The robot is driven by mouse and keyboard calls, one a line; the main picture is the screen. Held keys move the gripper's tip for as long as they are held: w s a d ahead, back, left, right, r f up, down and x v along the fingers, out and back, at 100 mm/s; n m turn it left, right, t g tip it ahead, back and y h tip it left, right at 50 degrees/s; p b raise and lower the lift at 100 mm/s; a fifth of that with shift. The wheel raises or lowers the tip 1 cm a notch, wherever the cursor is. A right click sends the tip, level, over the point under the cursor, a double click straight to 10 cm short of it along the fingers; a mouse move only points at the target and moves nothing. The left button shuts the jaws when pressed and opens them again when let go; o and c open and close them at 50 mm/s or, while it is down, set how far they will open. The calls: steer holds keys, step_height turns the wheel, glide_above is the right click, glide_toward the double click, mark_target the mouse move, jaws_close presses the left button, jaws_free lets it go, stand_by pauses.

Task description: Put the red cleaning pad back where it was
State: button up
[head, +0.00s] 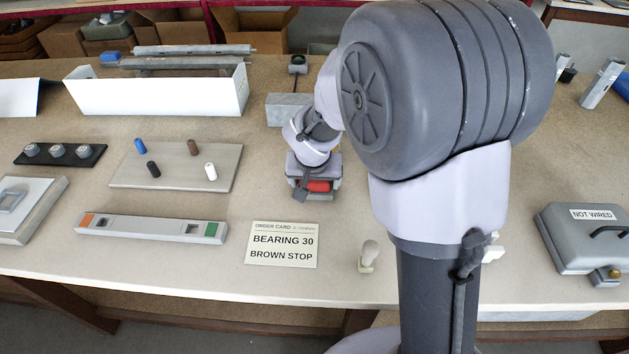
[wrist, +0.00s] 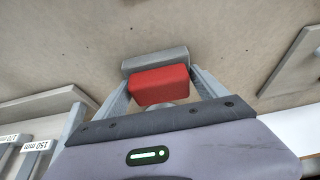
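The red cleaning pad (wrist: 160,84) is a small red block between the two fingers of my gripper (wrist: 160,88) in the wrist view. The fingertips meet its left and right sides, so my gripper looks shut on it. A grey block (wrist: 155,60) lies just beyond the pad; I cannot tell whether they touch. In the head view the red pad (head: 318,186) shows under my gripper (head: 314,190), near the middle of the bench. My wrist partly hides it, and its height above the bench is unclear.
A beige board with pegs (head: 180,180), a long grey bar (head: 150,228) and an order card (head: 282,244) lie to the left. A pale knob (head: 368,256) stands in front. A grey box (head: 288,108) stands behind. A case marked NOT WIRED (head: 590,240) sits at right.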

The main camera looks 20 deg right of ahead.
steer(key=o, duration=0.3)
steer(key=shift+r, duration=0.15)
steer(key=p+v, duration=0.5)
steer(key=v, duration=0.7)
steer(key=s+r+y, duration=0.1)
steer(key=s+r, duration=0.2)
steer(key=s, duration=0.4)
steer(key=s+a+r+t+y, duration=0.1)
steer(key=s+r, duration=0.3)
steer(key=s, duration=0.2)
steer(key=s+a+r+y, duration=0.1)
steer(key=s+r, duration=0.2)
steer(key=s, duration=0.4)
steer(key=shift+s+a+r+m, duration=0.25)
steer(key=shift+s+m, duration=0.1)
steer(key=shift+m, duration=0.05)
